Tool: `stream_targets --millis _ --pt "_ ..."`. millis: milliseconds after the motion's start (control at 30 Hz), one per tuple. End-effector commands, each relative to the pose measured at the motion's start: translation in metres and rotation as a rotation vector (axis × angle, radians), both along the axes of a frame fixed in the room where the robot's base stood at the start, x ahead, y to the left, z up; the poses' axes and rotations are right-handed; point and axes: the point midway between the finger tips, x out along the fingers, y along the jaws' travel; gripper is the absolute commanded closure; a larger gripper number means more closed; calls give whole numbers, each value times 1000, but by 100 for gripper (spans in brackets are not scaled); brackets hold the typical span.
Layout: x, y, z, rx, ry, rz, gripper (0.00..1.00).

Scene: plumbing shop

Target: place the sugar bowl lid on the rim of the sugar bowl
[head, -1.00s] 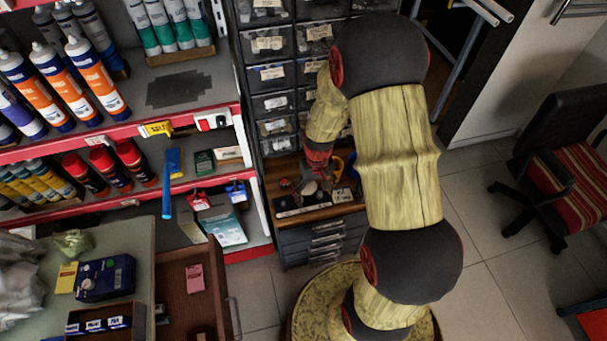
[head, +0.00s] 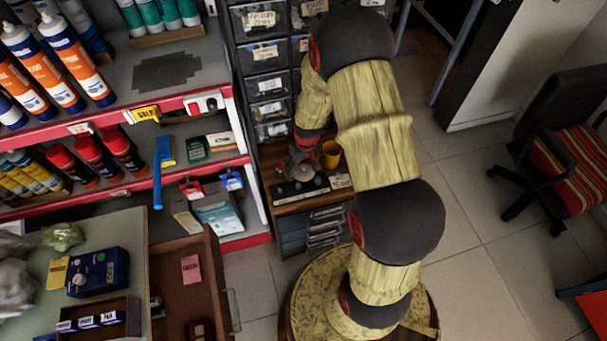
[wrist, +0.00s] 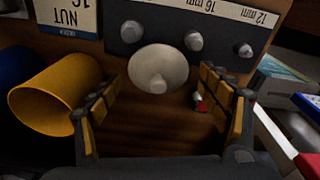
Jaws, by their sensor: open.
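A pale grey round piece with a small knob, which looks like the sugar bowl lid (wrist: 150,64), sits on the brown wooden surface, in front of a dark strip with bolts. It also shows as a small pale disc in the head view (head: 305,171). My gripper (wrist: 160,82) is open, with one finger on each side of the view and the lid beyond and between them. Nothing is held. In the head view my gripper (head: 300,153) is small and dark over the workbench top. I cannot make out the sugar bowl in either view.
A yellow cup (wrist: 55,95) lies close to the left finger; it also shows in the head view (head: 331,155). The dark bolt strip (wrist: 215,30) stands behind the lid. A small red-and-white item (wrist: 200,103) is by the right finger. Drawer bins (head: 265,52) rise behind.

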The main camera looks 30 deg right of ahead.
Motion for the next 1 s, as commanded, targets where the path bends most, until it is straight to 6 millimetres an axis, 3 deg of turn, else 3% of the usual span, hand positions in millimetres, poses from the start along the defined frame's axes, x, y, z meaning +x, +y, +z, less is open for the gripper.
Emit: stream_targets --millis 267,1000 --pt "1 0 -4 0 -1 0 24" --pt "0 0 -5 0 0 0 66"
